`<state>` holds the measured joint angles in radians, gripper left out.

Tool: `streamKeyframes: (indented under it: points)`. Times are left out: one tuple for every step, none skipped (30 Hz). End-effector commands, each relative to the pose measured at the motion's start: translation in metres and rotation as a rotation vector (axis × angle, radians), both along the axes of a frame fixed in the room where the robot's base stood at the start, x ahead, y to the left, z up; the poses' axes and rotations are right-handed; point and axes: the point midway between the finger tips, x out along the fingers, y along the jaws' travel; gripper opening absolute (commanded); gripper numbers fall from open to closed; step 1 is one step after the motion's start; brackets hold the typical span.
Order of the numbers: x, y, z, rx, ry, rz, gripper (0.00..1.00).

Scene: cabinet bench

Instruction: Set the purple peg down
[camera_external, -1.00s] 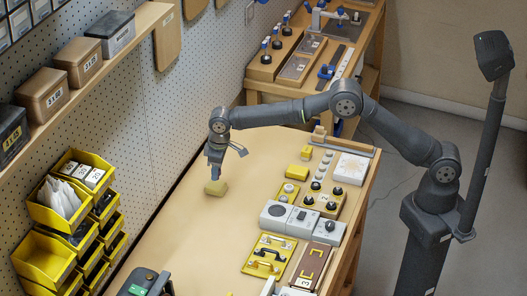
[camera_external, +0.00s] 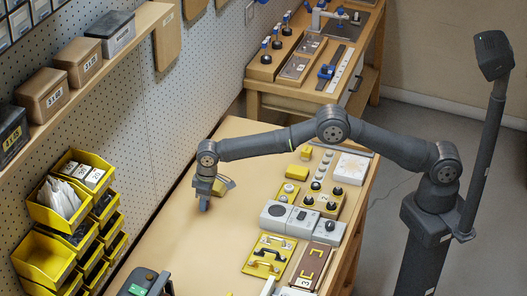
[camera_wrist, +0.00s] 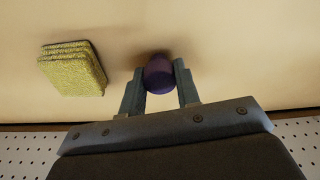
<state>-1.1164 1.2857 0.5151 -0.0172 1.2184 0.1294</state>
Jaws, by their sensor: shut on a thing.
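The purple peg (camera_wrist: 158,75) sits between the two fingers of my gripper (camera_wrist: 159,84) in the wrist view, and the fingers are shut on it. A shadow lies beside it on the bench top; I cannot tell whether it touches the surface. In the external view my gripper (camera_external: 204,205) points down, low over the left part of the wooden bench (camera_external: 180,250). The peg cannot be made out in that view.
Grey switch boxes (camera_external: 303,222) and a yellow handle plate (camera_external: 270,255) stand to the right. The bench in front is clear.

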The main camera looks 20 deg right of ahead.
Motion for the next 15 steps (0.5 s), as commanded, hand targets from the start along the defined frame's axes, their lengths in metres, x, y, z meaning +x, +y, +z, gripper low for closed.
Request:
streamKeyframes:
  points:
    - [0.0001, -0.0001, 0.0001, 0.0, 0.0, 0.0, 0.08]
    - [0.0, -0.0001, -0.0001, 0.0, 0.0, 0.0, 0.08]
    - [0.0, -0.0001, -0.0007, -0.001, 0.001, 0.0, 0.08]
    - [0.0, -0.0002, -0.0015, -0.001, 0.001, 0.0, 0.08]
    - [0.0, -0.0002, -0.0025, -0.001, 0.001, 0.0, 0.08]
    - [0.0, -0.0003, -0.0039, -0.001, 0.001, 0.0, 0.08]
    - [0.0, -0.0001, -0.0032, -0.001, 0.001, 0.0, 0.35]
    - [0.0001, -0.0002, -0.0031, -0.001, 0.001, 0.0, 0.41]
    - [0.0, -0.0002, -0.003, -0.001, 0.001, 0.0, 0.49]
    - [0.0, -0.0002, -0.0031, -0.001, 0.001, 0.0, 0.51]
    - [0.0, -0.0002, -0.0031, -0.001, 0.001, 0.0, 0.51]
    - [0.0, -0.0002, -0.003, -0.001, 0.001, 0.0, 0.51]
    - [0.0, -0.0002, -0.0029, -0.001, 0.001, 0.0, 0.51]
    - [0.0, -0.0002, -0.0029, -0.001, 0.001, 0.0, 0.51]
    - [0.0, -0.0002, -0.0029, -0.001, 0.001, 0.0, 0.51]
